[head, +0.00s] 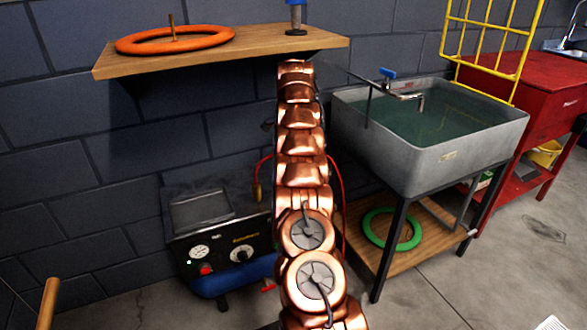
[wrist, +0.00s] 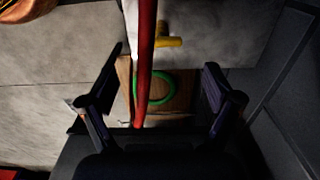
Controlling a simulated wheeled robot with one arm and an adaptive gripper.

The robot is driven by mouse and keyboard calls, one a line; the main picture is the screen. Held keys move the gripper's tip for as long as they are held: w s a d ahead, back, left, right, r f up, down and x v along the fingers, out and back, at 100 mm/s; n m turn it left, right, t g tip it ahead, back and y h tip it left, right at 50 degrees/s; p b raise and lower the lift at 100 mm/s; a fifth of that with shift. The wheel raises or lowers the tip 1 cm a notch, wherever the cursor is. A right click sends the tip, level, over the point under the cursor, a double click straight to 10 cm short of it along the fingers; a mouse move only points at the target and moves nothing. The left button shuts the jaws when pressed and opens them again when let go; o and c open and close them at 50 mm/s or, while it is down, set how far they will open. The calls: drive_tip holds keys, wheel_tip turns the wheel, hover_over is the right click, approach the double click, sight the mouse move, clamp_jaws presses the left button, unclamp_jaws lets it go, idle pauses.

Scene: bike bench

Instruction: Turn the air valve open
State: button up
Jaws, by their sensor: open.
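My gripper (wrist: 163,82) is open in the wrist view, with two dark fingers spread apart and nothing held. A red hose (wrist: 146,60) runs lengthwise through the view between the fingers. A small yellow T-shaped piece (wrist: 168,42) shows beyond them, right beside the hose; I cannot tell whether it is the air valve. In the head view, the compressor (head: 236,250) stands against the wall, with a gauge, a knob and a small red handle (head: 268,286) low at its right. The arm hides my gripper and part of the red hose (head: 338,190) there.
A wooden shelf (head: 130,68) with an orange ring (head: 135,45) juts out above the compressor. A grey sink (head: 440,158) stands right of my arm, with a green ring (head: 412,240) on its lower board. Bare floor (head: 440,300) lies at front right.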

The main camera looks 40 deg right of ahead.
drive_tip(key=shift+d+f+b, duration=0.1)
drive_tip(key=shift+f+b, duration=0.65)
drive_tip(key=shift+f, duration=2.95)
drive_tip(key=c, duration=1.1)
drive_tip(key=shift+c, duration=0.2)
